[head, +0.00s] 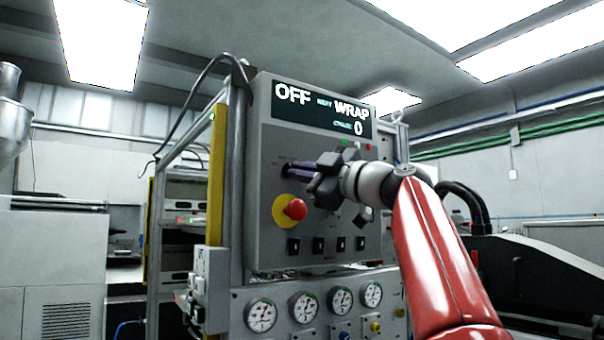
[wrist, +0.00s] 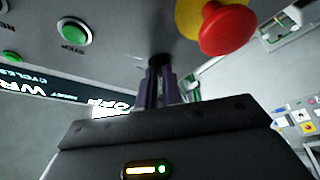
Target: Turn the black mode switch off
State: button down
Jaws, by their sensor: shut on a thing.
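The black mode switch (head: 285,170) is on the grey control panel (head: 262,240), above and left of the red stop button. My gripper (head: 292,169) reaches in from the right, with its purple fingers shut on the switch. In the wrist view my gripper (wrist: 158,80) has its fingers close together around the dark switch (wrist: 159,60), which is mostly hidden between them. The panel display (head: 318,107) reads OFF, NEXT WRAP and CYCLES 0. The switch's pointer direction cannot be made out.
The red stop button (head: 295,209) on its yellow disc is close below the fingers. Several small black switches (head: 318,245) and a row of gauges (head: 303,307) are lower down.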

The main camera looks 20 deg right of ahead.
jog(key=shift+r+n+g+p, duration=0.15)
jog(key=shift+n+g+p, duration=0.6)
jog(key=shift+n, duration=1.15)
jog(key=c, duration=1.6)
grip_release()
jog(key=shift+o, duration=0.2)
jog(key=b+v, duration=0.2)
jog(key=v, duration=0.6)
jog(key=shift+b, duration=0.3)
